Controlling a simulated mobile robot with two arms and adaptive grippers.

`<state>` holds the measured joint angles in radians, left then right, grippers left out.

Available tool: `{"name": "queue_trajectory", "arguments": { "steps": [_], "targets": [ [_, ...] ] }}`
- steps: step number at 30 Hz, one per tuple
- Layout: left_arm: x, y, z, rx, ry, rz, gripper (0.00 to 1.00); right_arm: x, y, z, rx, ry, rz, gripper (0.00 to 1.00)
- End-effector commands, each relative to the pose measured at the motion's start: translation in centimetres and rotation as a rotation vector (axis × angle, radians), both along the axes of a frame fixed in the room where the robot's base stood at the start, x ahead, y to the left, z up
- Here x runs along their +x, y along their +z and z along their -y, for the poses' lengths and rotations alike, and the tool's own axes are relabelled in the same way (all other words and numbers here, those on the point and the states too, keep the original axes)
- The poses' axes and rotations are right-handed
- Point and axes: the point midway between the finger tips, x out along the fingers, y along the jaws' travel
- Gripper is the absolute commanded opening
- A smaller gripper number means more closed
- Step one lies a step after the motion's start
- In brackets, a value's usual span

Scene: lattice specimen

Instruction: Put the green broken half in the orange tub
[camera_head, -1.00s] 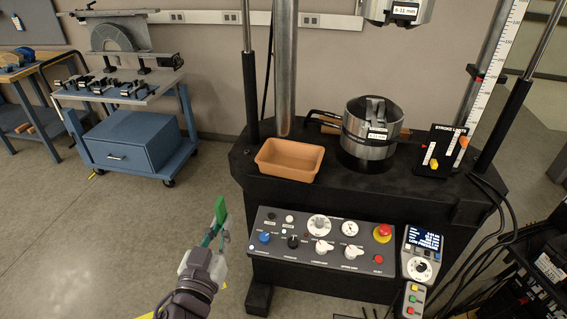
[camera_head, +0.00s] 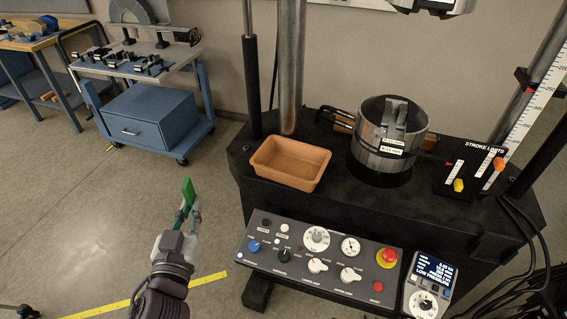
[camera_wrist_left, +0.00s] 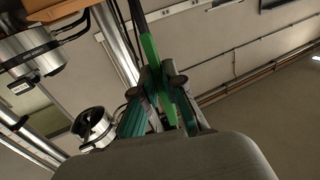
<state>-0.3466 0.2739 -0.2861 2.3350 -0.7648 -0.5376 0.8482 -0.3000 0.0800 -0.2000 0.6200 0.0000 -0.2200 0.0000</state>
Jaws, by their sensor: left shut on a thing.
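The green broken half (camera_head: 188,191) is a flat bright green piece sticking up from the fingertips of my left gripper (camera_head: 186,212). My left gripper is shut on it and holds it in the air, left of the machine's control panel. The left wrist view also shows the green piece (camera_wrist_left: 150,50) between the fingers (camera_wrist_left: 158,95). The orange tub (camera_head: 290,178) is an open rectangular tray on the black machine bed, to the right of and beyond my gripper. Its visible inside is empty. My right gripper is not in view.
A control panel (camera_head: 318,262) with knobs and a red stop button fronts the machine. A steel cylinder (camera_head: 390,135) stands right of the tub, and a steel column (camera_head: 291,70) rises behind it. A blue cart (camera_head: 150,120) stands at the back left.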

Motion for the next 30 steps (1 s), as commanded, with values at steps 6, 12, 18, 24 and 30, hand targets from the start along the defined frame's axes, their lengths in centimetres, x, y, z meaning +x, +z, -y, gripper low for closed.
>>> {"name": "queue_trajectory", "arguments": {
  "steps": [6,12,18,24,30],
  "targets": [
    [2.0,-1.5,1.1,-0.001,-0.011,0.003,0.00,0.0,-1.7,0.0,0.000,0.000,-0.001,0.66],
    [4.5,-2.9,2.8,-0.001,-0.030,0.003,0.00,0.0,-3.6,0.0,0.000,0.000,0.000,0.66],
    [7.9,-4.3,5.5,0.000,-0.066,0.005,0.00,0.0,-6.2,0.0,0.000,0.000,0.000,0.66],
    [13.0,-5.5,10.7,0.002,-0.142,0.009,0.00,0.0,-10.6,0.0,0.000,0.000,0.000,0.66],
    [17.6,-4.9,17.4,0.002,-0.248,0.005,0.00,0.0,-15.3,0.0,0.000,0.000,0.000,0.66]
  ]
}}
